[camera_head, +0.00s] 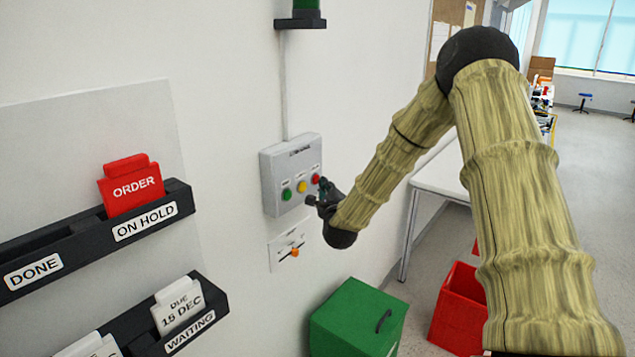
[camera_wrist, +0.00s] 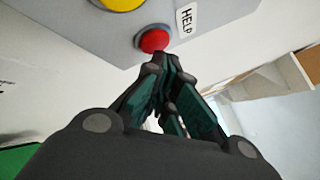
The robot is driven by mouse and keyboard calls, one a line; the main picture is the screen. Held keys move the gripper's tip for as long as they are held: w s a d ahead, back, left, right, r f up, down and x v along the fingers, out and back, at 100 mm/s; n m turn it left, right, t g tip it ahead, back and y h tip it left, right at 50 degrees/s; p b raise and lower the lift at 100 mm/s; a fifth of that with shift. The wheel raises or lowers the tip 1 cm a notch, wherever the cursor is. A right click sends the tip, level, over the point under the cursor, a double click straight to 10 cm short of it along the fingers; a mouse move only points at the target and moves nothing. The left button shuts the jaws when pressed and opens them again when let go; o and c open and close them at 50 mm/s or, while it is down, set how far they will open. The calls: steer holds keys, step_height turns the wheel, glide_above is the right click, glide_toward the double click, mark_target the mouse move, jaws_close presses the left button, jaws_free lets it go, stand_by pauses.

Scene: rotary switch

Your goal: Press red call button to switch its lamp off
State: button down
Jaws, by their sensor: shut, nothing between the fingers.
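The red call button (camera_head: 315,179) is the rightmost of three buttons on a grey wall box (camera_head: 276,203), beside the yellow and green ones. In the wrist view the red button (camera_wrist: 153,39) sits next to a HELP label (camera_wrist: 186,18). My gripper (camera_head: 313,198) is shut and empty, just below and in front of the red button. In the wrist view my fingertips (camera_wrist: 168,62) point at the red button and overlap its lower edge. I cannot tell whether they touch it. A green lamp (camera_head: 303,6) shows partly at the top; its lit state is unclear.
A yellow button (camera_head: 301,187) and a green button (camera_head: 287,195) are close by on the box. Below is a plate with an orange switch (camera_head: 294,252). A green bin (camera_head: 358,322) and a red crate (camera_head: 459,309) stand below. Card racks (camera_head: 90,236) are at left.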

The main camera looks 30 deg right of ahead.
steer(key=s+d, duration=0.2)
steer(key=s, duration=0.3)
steer(key=shift+s+d, duration=0.2)
steer(key=shift+s, duration=0.1)
stand_by(0.6)
steer(key=s+a+f+n+g+y, duration=0.25)
steer(key=s+a+f+n, duration=0.35)
steer(key=f, duration=0.5)
steer(key=s+a+f+n+g+y+b, duration=0.1)
steer(key=s+a+f+n+g+y, duration=0.15)
steer(key=s+a+f+n, duration=0.55)
steer(key=s+a+f+n+g+y, duration=0.1)
steer(key=s+a+f+n+g, duration=0.15)
steer(key=a+f, duration=0.7)
steer(key=s+a+f+n+g, duration=0.2)
steer(key=s+f, duration=0.4)
steer(key=s, duration=0.4)
steer(key=s+a+f+n+g+y, duration=0.1)
steer(key=s+f+n+g, duration=0.3)
steer(key=s, duration=0.7)
steer(key=s+a+f+n+g, duration=0.3)
steer(key=s+f+n, duration=0.4)
steer(key=s, duration=0.4)
steer(key=shift+f+g+b, duration=0.35)
steer(key=shift+f+b, duration=0.05)
steer(key=shift+f, duration=0.25)
steer(key=shift+s+a, duration=0.1)
